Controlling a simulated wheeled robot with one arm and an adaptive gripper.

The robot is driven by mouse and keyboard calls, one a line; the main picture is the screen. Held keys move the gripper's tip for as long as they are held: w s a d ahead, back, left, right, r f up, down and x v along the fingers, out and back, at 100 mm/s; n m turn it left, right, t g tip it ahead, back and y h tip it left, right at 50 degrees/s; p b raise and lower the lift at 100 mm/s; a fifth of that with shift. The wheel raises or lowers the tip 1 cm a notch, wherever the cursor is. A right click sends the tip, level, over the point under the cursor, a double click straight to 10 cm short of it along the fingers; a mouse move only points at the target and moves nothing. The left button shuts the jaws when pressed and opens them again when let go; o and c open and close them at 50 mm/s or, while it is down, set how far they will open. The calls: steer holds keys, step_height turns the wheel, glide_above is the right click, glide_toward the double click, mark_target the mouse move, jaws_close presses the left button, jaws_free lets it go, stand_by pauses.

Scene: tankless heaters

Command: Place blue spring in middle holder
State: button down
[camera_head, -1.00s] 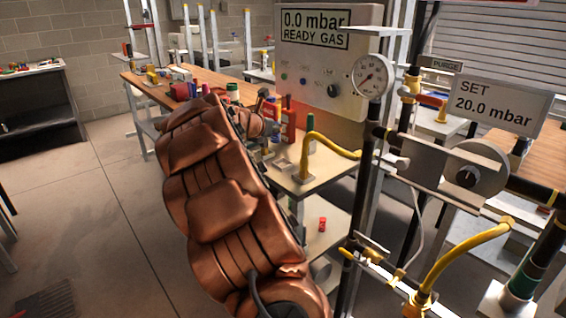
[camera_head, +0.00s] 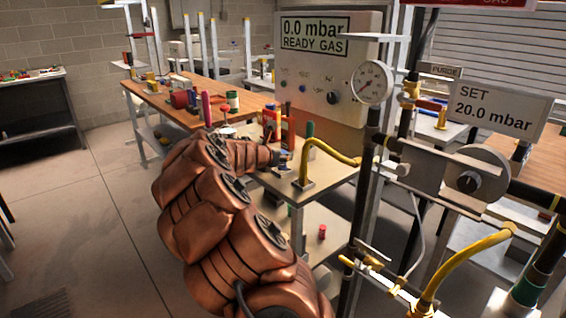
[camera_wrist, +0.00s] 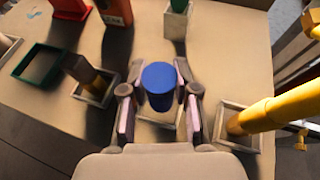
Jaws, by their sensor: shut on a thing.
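The blue spring (camera_wrist: 159,85) shows as a plain blue cylinder, upright between the two fingers of my gripper (camera_wrist: 160,104). My gripper is shut on it. A square, light-rimmed holder (camera_wrist: 160,134) shows just below and behind the spring in the wrist view. I cannot tell whether the spring's lower end is inside this holder or above it. In the head view my gripper (camera_head: 284,160) is low over the small table (camera_head: 325,170), beside the bent yellow pipe, and the spring is hard to make out.
The yellow pipe (camera_wrist: 262,115) rises from a holder close on the right. A green-rimmed tray (camera_wrist: 43,66) and red containers (camera_wrist: 114,12) are at the back left.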

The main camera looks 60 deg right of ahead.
steer(key=shift+f, duration=0.85)
steer(key=shift+f, duration=0.1)
steer(key=c, duration=0.9)
jaws_free()
steer(key=shift+o, duration=0.2)
steer(key=shift+r, duration=0.2)
steer(key=v, duration=1.2)
steer(key=shift+p, duration=0.35)
steer(key=shift+f, duration=0.1)
